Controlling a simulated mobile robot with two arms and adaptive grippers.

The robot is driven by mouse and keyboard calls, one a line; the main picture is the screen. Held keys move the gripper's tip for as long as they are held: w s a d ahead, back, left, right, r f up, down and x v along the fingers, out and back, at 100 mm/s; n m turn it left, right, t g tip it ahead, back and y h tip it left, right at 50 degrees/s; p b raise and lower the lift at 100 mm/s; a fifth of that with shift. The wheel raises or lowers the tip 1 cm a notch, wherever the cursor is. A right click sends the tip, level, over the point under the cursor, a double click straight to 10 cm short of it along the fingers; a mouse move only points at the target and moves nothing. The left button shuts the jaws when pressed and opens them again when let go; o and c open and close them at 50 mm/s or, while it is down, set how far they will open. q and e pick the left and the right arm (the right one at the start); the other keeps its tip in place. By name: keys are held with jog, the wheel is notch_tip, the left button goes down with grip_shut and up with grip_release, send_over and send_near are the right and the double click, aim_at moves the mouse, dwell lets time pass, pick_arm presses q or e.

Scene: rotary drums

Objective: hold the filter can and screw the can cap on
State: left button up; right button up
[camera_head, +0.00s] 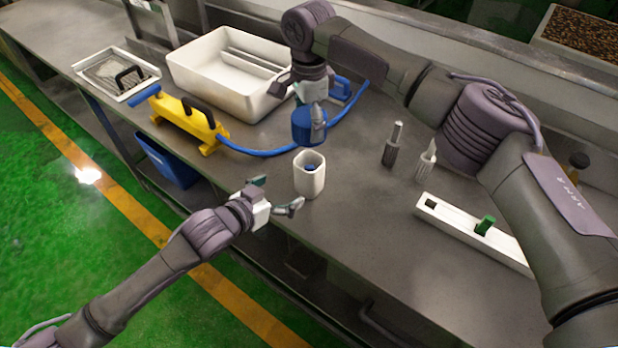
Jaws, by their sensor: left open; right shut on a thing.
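The filter can (309,180) is a white upright can with an open top, standing on the metal bench. Something blue shows inside its mouth. The blue can cap (309,127) is in the air above the can, apart from it. My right gripper (314,112) points down from above and is shut on the cap. My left gripper (278,196) is open, low at the left of the can, with its fingers spread towards it. I cannot tell whether a finger touches the can.
A white tub (200,68) and a yellow device (186,120) with a blue hose (262,152) stand behind, at the left. Two small upright tools, one dark-handled (391,150) and one pale (427,163), and a white slotted block (462,228) stand at the right. The bench's front edge is close to the can.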

aim_at(308, 184)
pick_arm(q)
jog(key=shift+r, duration=0.15)
pick_arm(e)
jog(key=shift+r, duration=0.1)
pick_arm(q)
jog(key=x, duration=1.2)
jog(key=shift+d, duration=0.1)
jog(key=c, duration=1.8)
jog(key=shift+o, duration=0.2)
pick_arm(e)
jog(key=shift+f, duration=2.5)
